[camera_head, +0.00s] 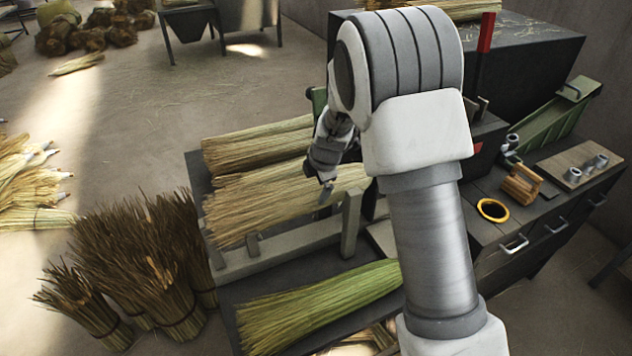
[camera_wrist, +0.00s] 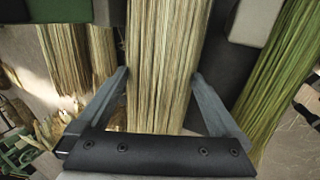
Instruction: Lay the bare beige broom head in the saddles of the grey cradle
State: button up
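A bare beige broom head (camera_head: 265,203) lies lengthwise beneath my gripper (camera_head: 325,188), its wide bristle end toward the left. In the wrist view the broom head (camera_wrist: 160,55) runs straight between the two fingers of my gripper (camera_wrist: 160,78). The fingertips are spread to about its width, at its two sides. I cannot tell whether they press on it. The grey cradle (camera_head: 295,241), with a long rail and upright posts, stands at the broom head's near side. Part of the cradle is hidden by the broom head and my arm. Whether the saddles touch the broom head is unclear.
Another beige broom head (camera_head: 255,150) lies behind, and a greener one (camera_head: 310,305) in front, also in the wrist view (camera_wrist: 280,75). Dark bristle bundles (camera_head: 150,265) stand left of the bench. A yellow ring (camera_head: 492,210) and a wooden block (camera_head: 522,184) lie right.

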jog(key=shift+r, duration=0.1)
jog(key=v, duration=1.7)
jog(key=s+d+r+m, duration=0.3)
jog(key=s+r+m, duration=0.15)
jog(key=s, duration=0.25)
jog(key=s+d+r+m, duration=0.3)
jog(key=s+m, duration=0.3)
jog(key=s, duration=0.1)
jog(key=s+d+m+t+h, duration=0.1)
jog(key=s+d+m, duration=0.2)
jog(key=s+m, duration=0.9)
jog(key=shift+s+d+f, duration=0.25)
jog(key=shift+s+f, duration=0.15)
jog(key=shift+s, duration=0.5)
jog(key=shift+c, duration=0.2)
